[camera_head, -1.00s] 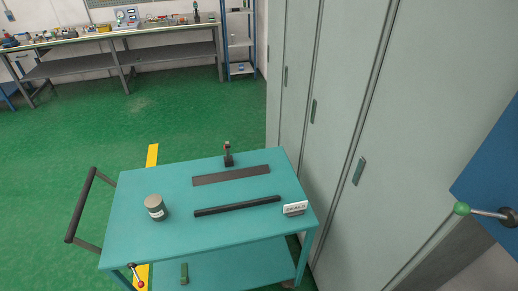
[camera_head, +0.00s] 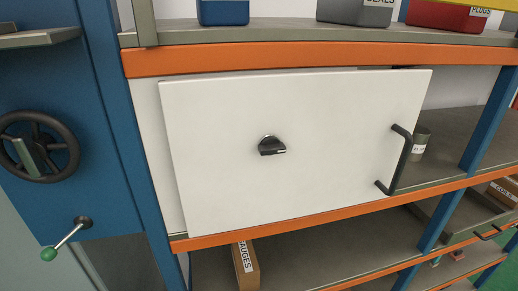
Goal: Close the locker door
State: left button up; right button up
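The locker door (camera_head: 225,175) is a white rectangular panel set in an orange and blue shelf rack. It has a dark turn knob (camera_head: 271,145) near its middle and a black bar handle (camera_head: 398,160) near its right edge. A white strip shows along its left side. The door looks angled out from the rack, with a thin dark gap above its top right part, but how far it stands open is hard to tell. Neither of my grippers is in view, and nothing touches the door or handle.
A blue panel with a black handwheel (camera_head: 38,146) and a green-knobbed lever (camera_head: 66,238) stands at left. A grey jar (camera_head: 420,140) sits on the shelf right of the door. A cardboard box (camera_head: 245,264) stands below. Blue, grey and red bins line the upper shelf.

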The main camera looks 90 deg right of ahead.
aim_at(346, 135)
jog(key=k+z, duration=0.1)
jog(key=z, duration=0.65)
jog(key=k+z, duration=0.15)
jog(key=z, duration=2.15)
